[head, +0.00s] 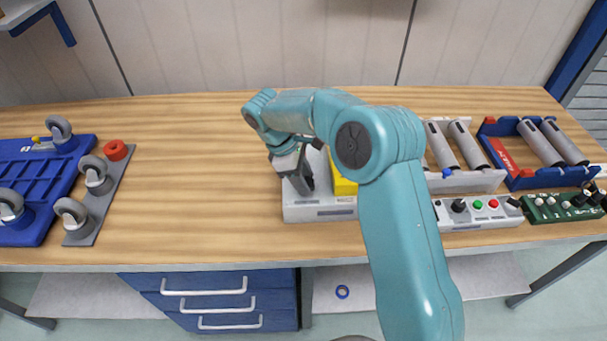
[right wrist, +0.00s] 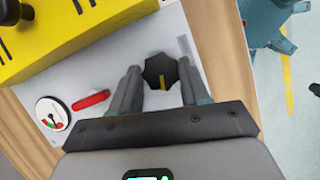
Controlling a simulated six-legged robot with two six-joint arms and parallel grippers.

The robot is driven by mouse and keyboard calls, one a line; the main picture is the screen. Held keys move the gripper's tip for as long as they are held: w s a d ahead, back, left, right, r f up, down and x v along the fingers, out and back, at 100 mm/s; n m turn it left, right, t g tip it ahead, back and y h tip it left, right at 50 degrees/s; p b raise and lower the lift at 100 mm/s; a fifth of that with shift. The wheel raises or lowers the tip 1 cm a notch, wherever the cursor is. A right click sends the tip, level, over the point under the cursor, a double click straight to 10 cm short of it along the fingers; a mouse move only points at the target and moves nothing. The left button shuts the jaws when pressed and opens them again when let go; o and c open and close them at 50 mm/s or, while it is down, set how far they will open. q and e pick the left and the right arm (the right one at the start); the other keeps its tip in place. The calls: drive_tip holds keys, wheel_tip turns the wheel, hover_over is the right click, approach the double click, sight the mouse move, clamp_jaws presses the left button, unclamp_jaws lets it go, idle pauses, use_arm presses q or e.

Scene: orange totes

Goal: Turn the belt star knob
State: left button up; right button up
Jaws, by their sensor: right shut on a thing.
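The belt star knob (right wrist: 158,70) is black and lobed, with a yellow mark on its face. In the right wrist view it sits on a light grey panel (right wrist: 205,38). My right gripper (right wrist: 160,84) is shut on the knob, with one finger on each side of it. In the head view my right gripper (head: 299,178) reaches down to the left part of the light grey machine base (head: 318,214), and the knob is hidden there. My left gripper is not in view.
A yellow housing (head: 344,186) stands on the base beside the gripper. A round gauge (right wrist: 52,113) and a red lever (right wrist: 92,100) are near the knob. Roller units (head: 460,180) stand at right, a caster plate (head: 90,210) at left.

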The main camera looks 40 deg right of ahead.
drive_tip(key=m, duration=0.1)
drive_tip(key=m+y+p, duration=0.1)
drive_tip(key=m, duration=0.1)
drive_tip(key=shift+w+d+r+g, duration=0.1)
drive_tip(key=shift+r+g, duration=0.1)
drive_tip(key=shift+g, duration=0.1)
drive_tip(key=shift+w+d+m+y+p, duration=0.1)
drive_tip(key=shift+m+y+p, duration=0.55)
drive_tip(key=shift+m, duration=0.95)
drive_tip(key=o, duration=1.1)
drive_tip(key=shift+f, duration=0.1)
drive_tip(key=shift+c, duration=0.2)
drive_tip(key=v, duration=0.5)
drive_tip(key=shift+w+b, duration=0.15)
drive_tip(key=shift+b, duration=0.15)
drive_tip(key=p+v, duration=0.2)
drive_tip(key=v, duration=0.5)
